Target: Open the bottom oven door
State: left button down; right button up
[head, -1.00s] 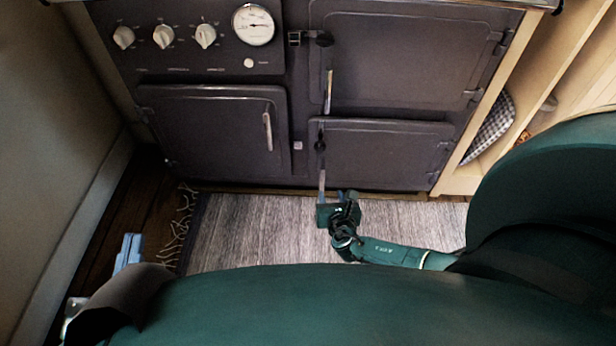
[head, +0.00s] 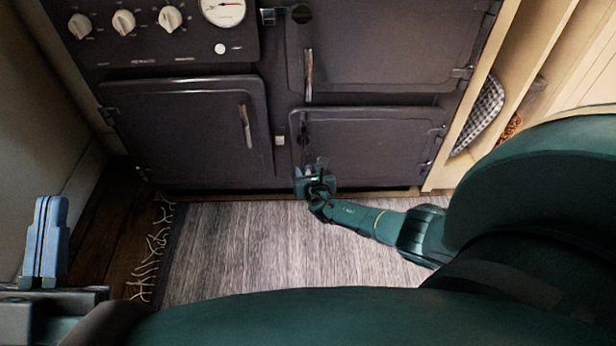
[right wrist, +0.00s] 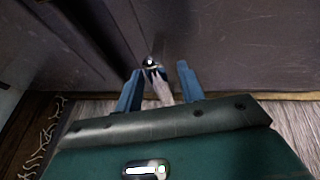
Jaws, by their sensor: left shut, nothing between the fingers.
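The bottom oven door (head: 375,145) is the dark lower-right door of the range and looks shut. Its upright metal handle is at its left edge, largely hidden behind my right gripper (head: 312,172) in the head view. In the right wrist view the handle (right wrist: 160,88) stands between the two blue fingers of my right gripper (right wrist: 160,88). The fingers are apart, with gaps seen on both sides of the handle. My left gripper (head: 46,235) is shut and empty at the far left, away from the range.
Above is another oven door (head: 385,45) with its own handle (head: 309,75). A left door (head: 185,130) sits under the knobs and gauge (head: 223,10). A grey rug (head: 250,245) covers the floor. Wooden shelving (head: 470,120) stands at the right.

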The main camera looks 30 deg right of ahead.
jog(key=shift+w, duration=0.15)
grip_shut()
dwell(0.4)
